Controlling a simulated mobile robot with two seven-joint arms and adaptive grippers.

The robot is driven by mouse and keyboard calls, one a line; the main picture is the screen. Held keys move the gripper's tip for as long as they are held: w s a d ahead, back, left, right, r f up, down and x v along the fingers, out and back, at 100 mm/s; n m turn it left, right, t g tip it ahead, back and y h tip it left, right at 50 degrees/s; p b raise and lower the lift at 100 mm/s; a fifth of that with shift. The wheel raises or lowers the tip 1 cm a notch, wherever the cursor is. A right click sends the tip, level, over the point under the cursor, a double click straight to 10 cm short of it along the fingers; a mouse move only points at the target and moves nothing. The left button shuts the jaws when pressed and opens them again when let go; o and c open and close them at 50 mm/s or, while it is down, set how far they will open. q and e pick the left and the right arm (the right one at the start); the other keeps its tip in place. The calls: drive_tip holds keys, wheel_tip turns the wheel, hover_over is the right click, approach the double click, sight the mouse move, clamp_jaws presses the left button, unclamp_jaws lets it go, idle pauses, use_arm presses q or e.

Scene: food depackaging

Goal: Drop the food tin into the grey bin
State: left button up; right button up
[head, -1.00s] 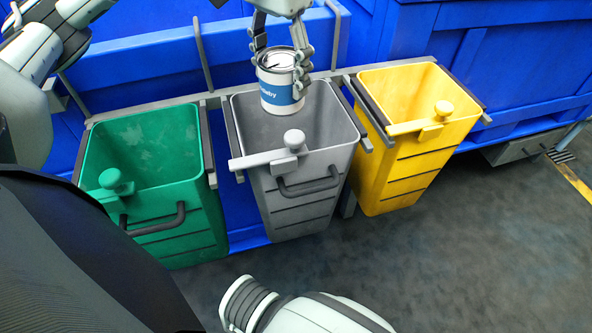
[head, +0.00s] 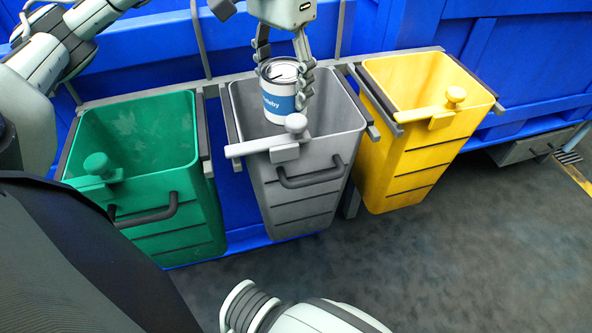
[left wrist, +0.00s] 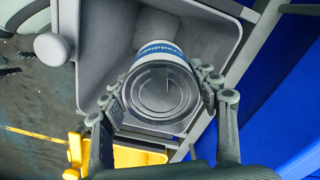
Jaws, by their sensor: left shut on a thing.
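The food tin (head: 280,90) is a metal can with a white and blue label, held upright in the mouth of the grey bin (head: 345,118). My left gripper (head: 284,72) comes down from above and is shut on the tin, with fingers on both sides. In the left wrist view the tin's round lid (left wrist: 161,92) sits between the fingers, with the grey bin's inner wall (left wrist: 105,40) around and behind it. The tin's lower part is partly hidden by the bin's front knob. My right gripper does not show; only a pale arm link of mine is at the bottom.
A green bin (head: 180,205) stands to the left and a yellow bin (head: 400,165) to the right. All hang on a grey rail before a blue container (head: 400,25). The grey bin's front bar and knob (head: 296,123) stick up at its near rim. The floor in front is clear.

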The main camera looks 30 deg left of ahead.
use_arm(q)
drive_tip(key=o, duration=1.5)
drive_tip(key=shift+r, duration=0.1)
wheel_tip(320, 180, up, 12)
drive_tip(key=shift+f, duration=0.1)
